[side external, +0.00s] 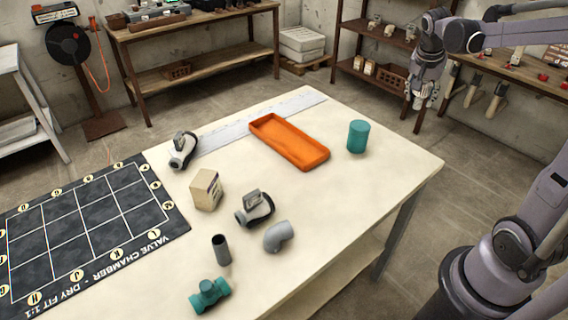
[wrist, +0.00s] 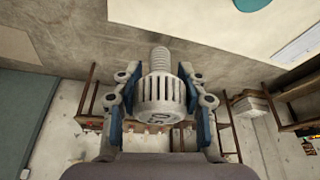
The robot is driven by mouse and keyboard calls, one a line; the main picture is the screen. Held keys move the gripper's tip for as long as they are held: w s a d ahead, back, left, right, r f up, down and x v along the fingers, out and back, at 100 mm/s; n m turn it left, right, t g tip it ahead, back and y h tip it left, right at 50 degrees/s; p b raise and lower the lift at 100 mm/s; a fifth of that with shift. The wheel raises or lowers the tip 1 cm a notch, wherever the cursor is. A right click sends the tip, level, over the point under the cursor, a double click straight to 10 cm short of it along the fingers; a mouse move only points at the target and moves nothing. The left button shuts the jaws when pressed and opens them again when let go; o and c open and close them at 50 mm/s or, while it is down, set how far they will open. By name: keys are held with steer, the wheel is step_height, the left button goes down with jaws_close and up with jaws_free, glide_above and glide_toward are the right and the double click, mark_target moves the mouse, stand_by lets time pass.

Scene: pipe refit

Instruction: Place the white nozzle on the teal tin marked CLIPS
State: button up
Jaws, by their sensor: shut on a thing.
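A teal cylindrical tin (side external: 358,136) stands upright near the table's far right corner in the side view; no lettering shows on it. A teal shape (wrist: 252,3) is cut off at the top edge of the wrist view. My gripper (side external: 427,92) is beyond the right part of the table, apart from the tin and to its upper right. In the wrist view my gripper (wrist: 162,98) is shut on the white nozzle (wrist: 160,92), which has a slotted, ribbed body, a threaded stem and a "50" mark. In the side view the nozzle is small and hard to make out.
An orange tray (side external: 318,162) lies left of the tin on the pale table (side external: 375,195). Grey pipe parts, a cream box (side external: 206,189), a teal fitting (side external: 209,294) and a dark grid mat (side external: 75,225) are further left. The table around the tin is clear.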

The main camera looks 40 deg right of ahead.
steer(key=w+r, duration=0.2)
steer(key=w, duration=0.2)
glide_above(362, 122)
steer(key=a, duration=0.2)
steer(key=f, duration=0.6)
steer(key=shift+s+d+f, duration=0.15)
steer(key=shift+s+f, duration=0.25)
steer(key=shift+w+f, duration=0.1)
steer(key=shift+f, duration=2)
steer(key=shift+f, duration=0.15)
steer(key=o, duration=1.1)
steer(key=shift+c, duration=0.2)
